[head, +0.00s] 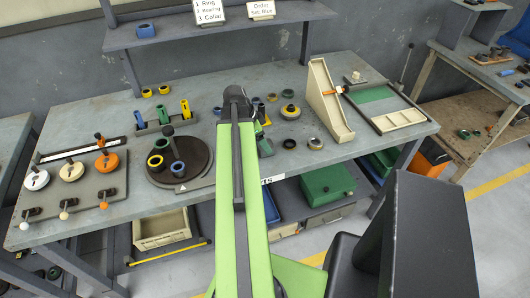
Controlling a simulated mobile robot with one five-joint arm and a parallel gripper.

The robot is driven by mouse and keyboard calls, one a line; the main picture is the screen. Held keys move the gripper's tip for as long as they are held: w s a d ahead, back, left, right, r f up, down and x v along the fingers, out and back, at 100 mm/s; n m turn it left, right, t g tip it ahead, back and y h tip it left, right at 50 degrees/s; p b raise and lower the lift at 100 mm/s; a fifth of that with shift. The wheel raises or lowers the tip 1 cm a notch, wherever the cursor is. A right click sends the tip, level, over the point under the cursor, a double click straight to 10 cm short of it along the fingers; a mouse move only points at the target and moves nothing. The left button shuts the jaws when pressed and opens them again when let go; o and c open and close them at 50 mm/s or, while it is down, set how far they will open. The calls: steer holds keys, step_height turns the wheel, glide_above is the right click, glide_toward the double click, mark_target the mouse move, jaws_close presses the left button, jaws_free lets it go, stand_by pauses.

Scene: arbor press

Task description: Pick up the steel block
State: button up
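I cannot make out a steel block for certain; it may be hidden behind my arm or too small to tell. My green arm reaches out over the grey workbench (90,140). My gripper (238,97), dark at the arm's far end, is over the middle of the bench. Its fingers are hidden, so I cannot see whether it is open or holds anything. Small blue, yellow and dark rings (289,112) lie just right of it. A small pale piece (355,77) with a dark top sits at the back right of the bench; its material is unclear.
A panel with white and orange discs (107,162) is at left. A wedge-shaped beige bin (328,100) and a sloped tray (400,119) stand at right. An upper shelf (180,30) runs behind.

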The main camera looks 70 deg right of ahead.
steer(key=b+x, duration=0.2)
steer(key=x, duration=0.1)
steer(key=shift+d+f, duration=0.1)
steer(key=shift+f, duration=0.3)
steer(key=shift+r, duration=0.15)
jaws_close()
